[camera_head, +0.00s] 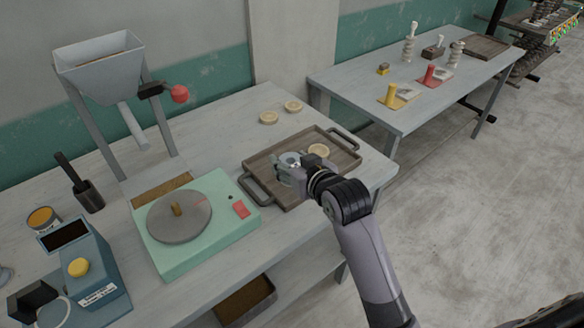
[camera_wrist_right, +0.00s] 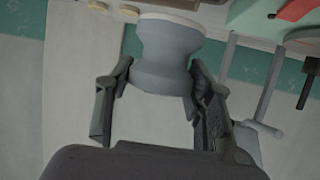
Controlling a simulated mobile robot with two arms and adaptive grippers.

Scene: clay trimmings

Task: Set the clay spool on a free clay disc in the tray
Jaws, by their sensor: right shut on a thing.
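The brown tray (camera_head: 262,198) lies on the near table, with dark handles at two ends. A pale clay disc (camera_head: 319,151) lies uncovered in its right half. My right gripper (camera_head: 289,167) is over the tray's left half, shut on the grey-blue clay spool (camera_head: 285,178). In the right wrist view the spool (camera_wrist_right: 165,58) sits between both fingers (camera_wrist_right: 155,105). A pale disc edge (camera_wrist_right: 172,18) shows at the spool's far end; I cannot tell whether they touch. My left gripper is not in view.
Two pale discs (camera_head: 268,118) (camera_head: 293,106) lie on the table behind the tray. A green wheel machine (camera_head: 216,236) stands left of the tray, with a grey hopper (camera_head: 98,68) behind it. A second table (camera_head: 340,80) at the back right carries coloured stands.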

